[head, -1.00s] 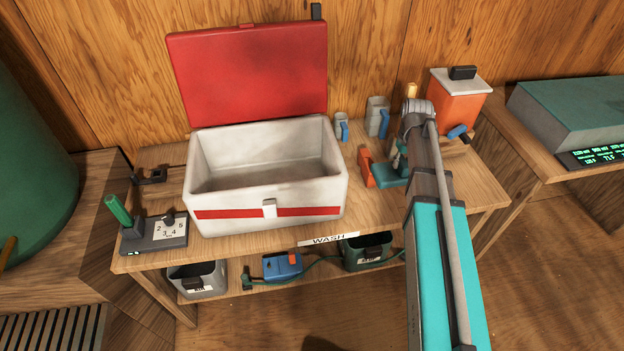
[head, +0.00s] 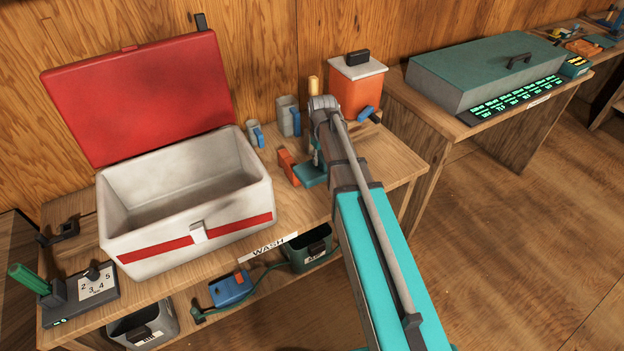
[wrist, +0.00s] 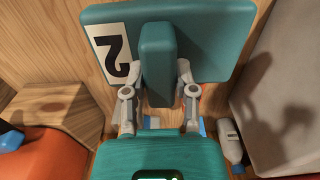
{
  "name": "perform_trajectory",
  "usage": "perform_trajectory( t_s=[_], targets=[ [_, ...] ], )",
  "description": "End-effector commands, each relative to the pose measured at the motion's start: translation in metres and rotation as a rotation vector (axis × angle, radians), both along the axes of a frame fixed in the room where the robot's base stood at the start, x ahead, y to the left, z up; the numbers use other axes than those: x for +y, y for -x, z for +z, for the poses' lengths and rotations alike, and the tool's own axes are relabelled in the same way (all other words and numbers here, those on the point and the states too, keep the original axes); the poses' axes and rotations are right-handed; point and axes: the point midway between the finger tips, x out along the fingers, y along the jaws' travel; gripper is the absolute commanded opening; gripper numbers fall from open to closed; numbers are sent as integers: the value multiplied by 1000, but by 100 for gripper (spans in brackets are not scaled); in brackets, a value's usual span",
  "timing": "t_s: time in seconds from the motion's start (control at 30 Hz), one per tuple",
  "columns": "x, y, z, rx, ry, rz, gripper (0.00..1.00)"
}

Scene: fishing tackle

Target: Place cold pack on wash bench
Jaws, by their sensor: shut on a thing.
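The cold pack (wrist: 216,45) is a flat teal block with a raised bar handle and a white label with a black 2. In the wrist view my gripper (wrist: 158,82) is shut on the handle, one finger on each side. The wash bench (head: 398,167) is the wooden table with a WASH label on its front edge. In the head view my arm covers most of my gripper, over the right half of this bench. A small teal piece shows left of the arm; I cannot tell whether it is the pack, or whether the pack touches the bench.
An open white cooler (head: 150,245) with a red lid fills the bench's left half. Grey mugs (head: 288,116) with blue handles, an orange jug (head: 356,90) and a red-orange piece (head: 288,167) stand near my arm. A control box (head: 80,297) sits front left.

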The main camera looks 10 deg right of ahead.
Motion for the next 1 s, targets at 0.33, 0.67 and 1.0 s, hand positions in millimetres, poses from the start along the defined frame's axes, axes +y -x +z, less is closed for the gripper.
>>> perform_trajectory(
  t_s=[0.33,0.67,1.0],
  targets=[
    [0,0,-39,0,0,-1,0],
    [-1,0,-53,0,0,-1,0],
    [-1,0,-52,0,0,-2,0]
  ],
)
